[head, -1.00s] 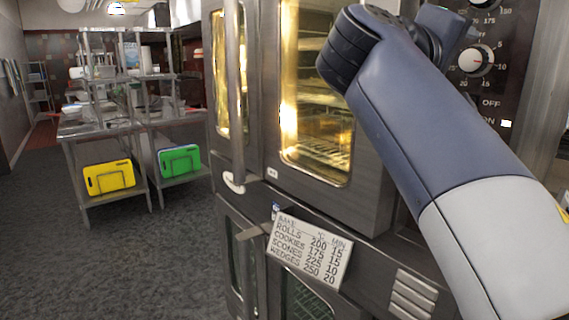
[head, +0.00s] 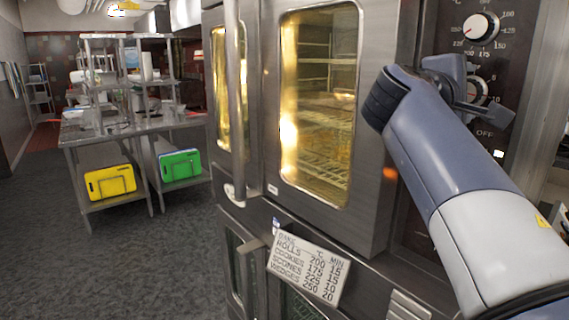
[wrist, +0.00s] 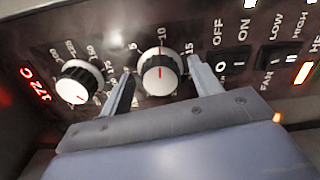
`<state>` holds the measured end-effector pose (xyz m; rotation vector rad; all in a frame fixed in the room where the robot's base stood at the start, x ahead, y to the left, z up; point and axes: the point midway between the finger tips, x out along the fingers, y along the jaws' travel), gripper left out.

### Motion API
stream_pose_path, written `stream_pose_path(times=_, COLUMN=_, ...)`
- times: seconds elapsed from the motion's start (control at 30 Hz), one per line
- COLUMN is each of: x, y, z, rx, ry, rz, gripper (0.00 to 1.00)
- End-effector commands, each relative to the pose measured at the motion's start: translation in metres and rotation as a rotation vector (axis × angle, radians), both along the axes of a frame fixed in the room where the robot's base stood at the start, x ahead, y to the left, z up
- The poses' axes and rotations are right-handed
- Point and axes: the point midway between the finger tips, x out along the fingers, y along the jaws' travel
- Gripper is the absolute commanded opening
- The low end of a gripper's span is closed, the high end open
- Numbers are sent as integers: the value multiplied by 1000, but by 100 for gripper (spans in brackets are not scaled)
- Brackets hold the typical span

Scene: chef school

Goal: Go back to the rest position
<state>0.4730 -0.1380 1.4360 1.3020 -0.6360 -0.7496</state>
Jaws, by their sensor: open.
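My gripper (wrist: 160,95) is open and empty in the wrist view, its two fingers apart in front of the oven control panel. The timer knob (wrist: 159,70) shows between the fingers; its red line points up near 10. I cannot tell whether the fingers touch it. The temperature knob (wrist: 78,84) is left of the fingers, beside a red display (wrist: 34,84) that seems to read 172 C. In the head view my gripper (head: 490,105) is at the panel, partly hidden behind my wrist, and the upper knob (head: 481,28) shows above it.
The steel double-door oven (head: 385,200) stands close ahead with lit windows. A card (head: 305,268) hangs on its front. Switches (wrist: 236,62) sit right of the knobs. A steel table (head: 110,130) with yellow (head: 110,182) and green boards (head: 180,165) stands left. The floor at left is clear.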

Motion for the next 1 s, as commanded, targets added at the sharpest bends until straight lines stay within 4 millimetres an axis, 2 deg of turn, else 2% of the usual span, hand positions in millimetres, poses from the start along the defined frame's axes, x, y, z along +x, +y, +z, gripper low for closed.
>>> stream_pose_path(times=0.03, x=0, y=0, z=5, rx=-34, ry=43, rz=1, gripper=60)
stream_pose_path(times=0.7, x=0, y=1, z=6, rx=-497, ry=637, rz=1, gripper=60)
stream_pose_path(times=1.0, x=0, y=1, z=3, rx=-631, ry=810, rz=1, gripper=60)
